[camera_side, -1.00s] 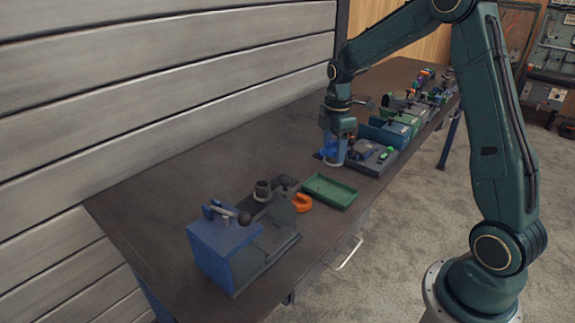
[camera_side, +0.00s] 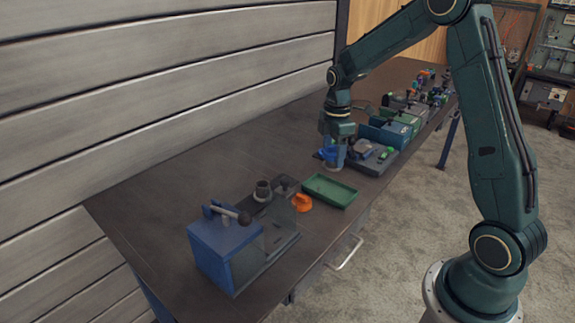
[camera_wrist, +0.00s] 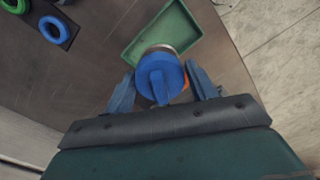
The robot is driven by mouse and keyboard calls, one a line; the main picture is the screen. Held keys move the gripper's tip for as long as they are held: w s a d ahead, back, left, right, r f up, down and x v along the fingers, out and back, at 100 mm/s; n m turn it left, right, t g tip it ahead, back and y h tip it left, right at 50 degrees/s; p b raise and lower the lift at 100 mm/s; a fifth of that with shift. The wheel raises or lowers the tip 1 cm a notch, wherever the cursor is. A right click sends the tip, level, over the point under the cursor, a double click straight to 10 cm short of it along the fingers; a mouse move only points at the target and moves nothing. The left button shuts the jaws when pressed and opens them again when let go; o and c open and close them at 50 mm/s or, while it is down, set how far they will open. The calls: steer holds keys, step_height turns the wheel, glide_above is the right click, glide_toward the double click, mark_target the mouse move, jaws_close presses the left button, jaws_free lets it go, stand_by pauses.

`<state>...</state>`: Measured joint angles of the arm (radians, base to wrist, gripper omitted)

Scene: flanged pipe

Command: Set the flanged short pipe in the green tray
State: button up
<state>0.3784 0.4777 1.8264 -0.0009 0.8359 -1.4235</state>
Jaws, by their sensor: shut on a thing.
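In the wrist view, my gripper (camera_wrist: 163,88) has a finger on each side of a round blue piece with a raised bar across its top and a metallic rim. I take this as the flanged short pipe (camera_wrist: 158,80); its lower end is hidden. In the side view, my gripper (camera_side: 332,160) is shut and points down, beyond the green tray, with blue showing at its fingers. The green tray (camera_side: 318,182) is shallow, rectangular and empty. It also shows in the wrist view (camera_wrist: 180,15), past the blue piece, which overlaps its near edge in the picture.
An orange piece (camera_side: 302,202) lies beside the tray's left end. A blue box (camera_side: 222,248) with a lever and a dark upright cylinder (camera_side: 262,190) stand to the left. A grey base (camera_side: 375,161) and several bins fill the far side. The table near the wall is clear.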

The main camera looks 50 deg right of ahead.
steer(key=shift+f, duration=4.15)
stand_by(1.9)
steer(key=o, duration=1.5)
steer(key=shift+o, duration=0.2)
steer(key=shift+r, duration=0.1)
